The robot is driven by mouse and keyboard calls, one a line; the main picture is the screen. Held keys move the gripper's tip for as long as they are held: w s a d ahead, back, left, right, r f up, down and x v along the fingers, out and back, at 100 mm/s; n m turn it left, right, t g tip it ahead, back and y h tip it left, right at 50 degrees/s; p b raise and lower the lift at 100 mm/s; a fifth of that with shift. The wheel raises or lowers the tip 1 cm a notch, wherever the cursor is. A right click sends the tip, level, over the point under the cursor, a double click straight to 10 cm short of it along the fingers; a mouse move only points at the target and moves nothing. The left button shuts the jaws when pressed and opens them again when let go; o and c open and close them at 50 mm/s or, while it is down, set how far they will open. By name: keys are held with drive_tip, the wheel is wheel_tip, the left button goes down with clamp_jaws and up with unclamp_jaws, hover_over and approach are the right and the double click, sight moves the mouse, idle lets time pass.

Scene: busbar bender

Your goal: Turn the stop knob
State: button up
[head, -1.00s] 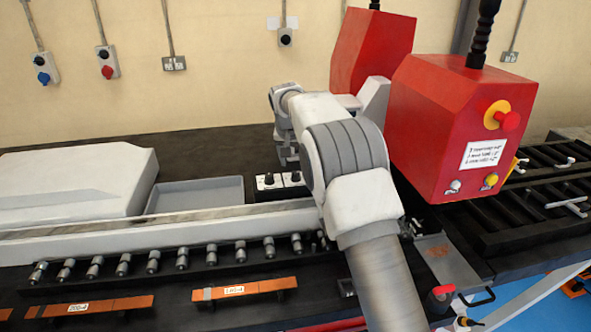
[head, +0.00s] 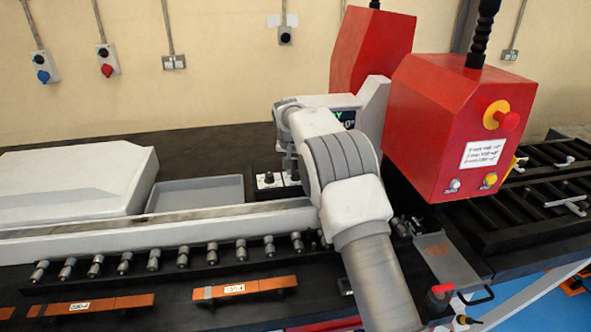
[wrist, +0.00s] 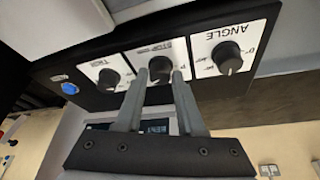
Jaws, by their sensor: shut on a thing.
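The stop knob (wrist: 160,68) is a black round knob in the middle of a row of three, on a white plate lettered STOP mm, upside down in the wrist view. My gripper (wrist: 160,77) has one finger on each side of it and is shut on it. The ANGLE knob (wrist: 227,57) is to its right and a third knob (wrist: 109,79) to its left in that view. In the head view my gripper (head: 289,170) reaches down at the control panel; my arm hides much of that panel, and the ANGLE knob (head: 268,179) shows beside it.
A blue button (wrist: 69,88) is at the panel's end. A display (head: 345,117) stands close behind my wrist. The red machine head (head: 455,130) with an emergency stop (head: 507,121) is right of my arm. A grey tray (head: 195,194) lies left of the panel.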

clamp_jaws()
drive_tip(key=shift+n, duration=0.3)
drive_tip(key=n+y, duration=0.1)
drive_tip(key=n, duration=0.2)
drive_tip(key=shift+d+n+y, duration=0.15)
drive_tip(key=shift+n+y, duration=0.15)
drive_tip(key=n+y+p, duration=0.1)
drive_tip(key=n, duration=0.3)
drive_tip(key=shift+w+d+r+n+g+y+p, duration=0.1)
drive_tip(key=shift+d+r+n+g+y+p, duration=0.05)
drive_tip(key=shift+n+g+y+p, duration=0.2)
drive_tip(key=n+p, duration=0.2)
drive_tip(key=n+g+y+p, duration=0.1)
drive_tip(key=n+p, duration=0.1)
drive_tip(key=n, duration=0.1)
drive_tip(key=shift+w+r+g+y, duration=0.1)
drive_tip(key=shift+g+y, duration=0.15)
drive_tip(key=n+g+p, duration=0.1)
drive_tip(key=n+p, duration=0.1)
drive_tip(key=n, duration=0.1)
drive_tip(key=shift+p, duration=0.35)
drive_tip(key=shift+f+n+p, duration=0.25)
drive_tip(key=shift+n+p, duration=0.1)
drive_tip(key=shift+p, duration=0.05)
